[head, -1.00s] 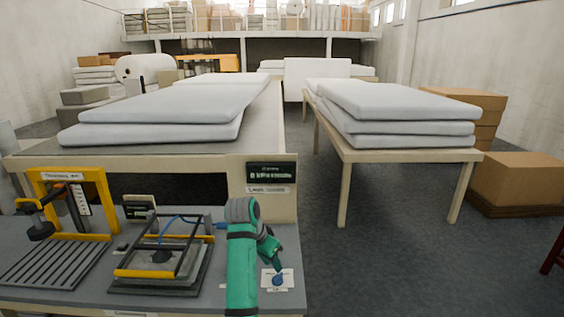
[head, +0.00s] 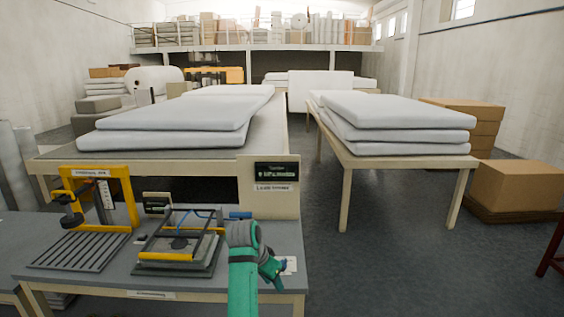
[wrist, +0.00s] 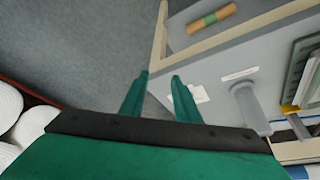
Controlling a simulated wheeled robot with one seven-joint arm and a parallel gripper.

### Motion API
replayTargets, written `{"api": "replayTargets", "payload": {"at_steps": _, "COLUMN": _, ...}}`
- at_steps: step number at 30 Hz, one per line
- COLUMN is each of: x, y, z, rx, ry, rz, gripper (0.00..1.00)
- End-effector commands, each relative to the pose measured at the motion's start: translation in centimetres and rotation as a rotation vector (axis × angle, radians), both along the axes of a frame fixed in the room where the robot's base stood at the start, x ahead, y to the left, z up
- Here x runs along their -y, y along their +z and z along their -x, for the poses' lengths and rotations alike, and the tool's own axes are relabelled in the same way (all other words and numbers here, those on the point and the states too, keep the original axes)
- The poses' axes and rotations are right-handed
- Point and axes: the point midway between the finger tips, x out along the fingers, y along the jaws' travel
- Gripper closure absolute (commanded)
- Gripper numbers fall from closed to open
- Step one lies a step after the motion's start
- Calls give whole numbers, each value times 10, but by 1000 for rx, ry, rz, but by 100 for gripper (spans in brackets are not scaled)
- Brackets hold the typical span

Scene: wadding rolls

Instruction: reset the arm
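My teal arm shows in the lower middle of the head view, bent at a dark grey joint over the right end of the grey workbench (head: 110,277). My gripper (wrist: 160,77) is open in the wrist view, with a gap between its two teal fingers and nothing in it. In the head view my gripper (head: 275,272) is small and hangs beside a white card (head: 290,264) near the bench's right edge. The card (wrist: 190,92) also shows just beyond the right finger in the wrist view. My arm partly hides the card in the head view.
A yellow-framed gauge (head: 127,200) and a framed fixture (head: 178,262) stand on the bench, left of my arm. White wadding slabs (head: 170,115) lie on the table behind. Cartons (head: 517,187) stand at the right. The floor (head: 400,265) right of the bench is clear.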

Motion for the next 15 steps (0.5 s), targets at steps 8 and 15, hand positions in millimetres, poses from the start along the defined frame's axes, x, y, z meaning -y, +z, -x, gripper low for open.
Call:
{"api": "replayTargets", "payload": {"at_steps": 8, "x": 14, "y": -47, "z": 5, "rx": 33, "ry": 42, "rz": 25, "gripper": 71}}
{"api": "replayTargets", "payload": {"at_steps": 15, "x": 25, "y": -108, "z": 20, "rx": 81, "ry": 113, "rz": 56, "gripper": 71}}
